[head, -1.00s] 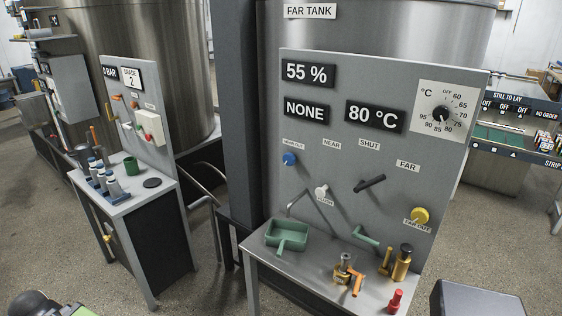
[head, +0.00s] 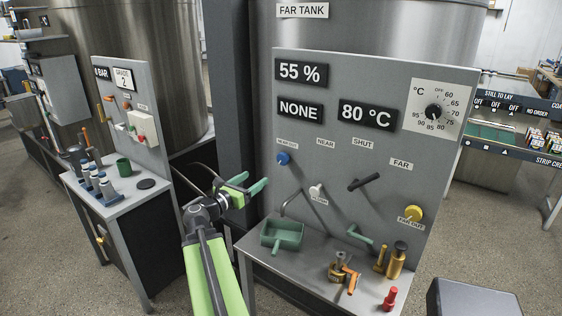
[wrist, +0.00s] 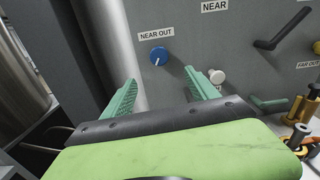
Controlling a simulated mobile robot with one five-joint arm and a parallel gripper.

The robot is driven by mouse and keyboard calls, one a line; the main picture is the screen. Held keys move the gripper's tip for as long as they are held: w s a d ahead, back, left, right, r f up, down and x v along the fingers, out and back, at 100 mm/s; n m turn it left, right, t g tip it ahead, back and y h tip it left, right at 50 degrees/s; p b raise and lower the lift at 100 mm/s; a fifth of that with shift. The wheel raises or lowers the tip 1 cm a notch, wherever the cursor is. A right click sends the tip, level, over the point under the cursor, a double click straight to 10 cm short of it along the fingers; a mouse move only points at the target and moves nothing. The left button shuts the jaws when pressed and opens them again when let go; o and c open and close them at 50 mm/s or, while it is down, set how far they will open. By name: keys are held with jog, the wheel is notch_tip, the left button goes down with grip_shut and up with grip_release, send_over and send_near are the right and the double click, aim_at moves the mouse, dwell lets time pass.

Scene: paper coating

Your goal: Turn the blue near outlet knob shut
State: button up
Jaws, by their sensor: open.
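The blue near outlet knob (head: 283,158) sits on the grey panel under the "NEAR OUT" label, at the panel's left. In the wrist view the blue knob (wrist: 159,56) shows ahead, beyond and between the fingers, with a small white mark on its lower face. My gripper (head: 251,184) is open and empty, left of and below the knob in the head view, apart from it. Its two green fingers also show in the wrist view (wrist: 162,95). Nothing hides the knob.
A white knob (head: 316,191), a black lever (head: 366,184) and a yellow knob (head: 413,214) are on the same panel. A bent spout (head: 290,203) and a green scoop (head: 283,235) are below the blue knob. A dark column (head: 229,80) stands left of the panel.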

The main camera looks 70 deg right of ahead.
aim_at(282, 160)
jog(key=x, duration=1.7)
jog(key=shift+c, duration=0.5)
